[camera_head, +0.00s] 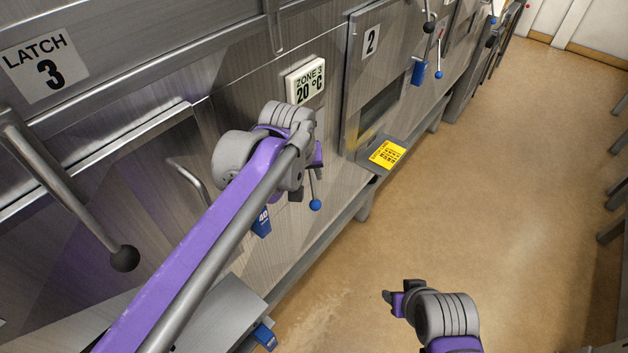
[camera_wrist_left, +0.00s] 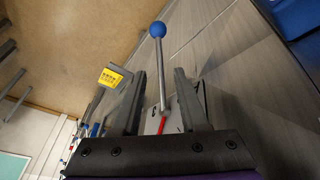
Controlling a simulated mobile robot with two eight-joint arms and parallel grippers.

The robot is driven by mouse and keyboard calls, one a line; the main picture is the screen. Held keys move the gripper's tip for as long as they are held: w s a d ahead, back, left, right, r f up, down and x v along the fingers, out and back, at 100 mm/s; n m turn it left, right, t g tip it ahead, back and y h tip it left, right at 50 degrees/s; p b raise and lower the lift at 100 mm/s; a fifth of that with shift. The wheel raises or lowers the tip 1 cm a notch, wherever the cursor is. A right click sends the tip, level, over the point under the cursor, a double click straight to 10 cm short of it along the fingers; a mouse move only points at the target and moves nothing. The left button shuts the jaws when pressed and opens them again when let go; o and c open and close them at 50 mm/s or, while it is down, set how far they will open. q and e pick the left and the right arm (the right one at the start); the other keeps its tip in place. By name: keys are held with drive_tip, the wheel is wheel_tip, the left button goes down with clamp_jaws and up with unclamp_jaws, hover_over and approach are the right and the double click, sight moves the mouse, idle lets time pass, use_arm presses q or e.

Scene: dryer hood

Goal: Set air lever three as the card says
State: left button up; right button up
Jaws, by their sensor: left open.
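Air lever three, a thin grey rod with a blue ball (camera_head: 315,204), stands out from the metal front below the "ZONE 3 20 °C" display (camera_head: 306,81). My left gripper (camera_head: 307,180) is open at the lever. In the left wrist view the rod rises between the open fingers (camera_wrist_left: 160,85), and the blue ball (camera_wrist_left: 158,29) lies beyond their tips. I cannot tell whether a finger touches the rod. A yellow card (camera_head: 387,154) lies on a ledge to the right; its print is too small to read. My right gripper (camera_head: 395,300) is over the floor, its jaws unclear.
A "LATCH 3" label (camera_head: 46,68) and a long black-knobbed lever (camera_head: 124,258) are at the left. A door marked 2 (camera_head: 371,40) and another blue-ball lever (camera_head: 439,74) are farther along. The brown floor (camera_head: 510,190) at the right is clear.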

sight(312, 184)
use_arm(q)
drive_tip(key=x, duration=0.8)
drive_tip(key=shift+w+d+f, duration=0.1)
drive_tip(key=shift+w+f, duration=0.15)
drive_tip(key=shift+f, duration=0.1)
clamp_jaws()
idle(0.9)
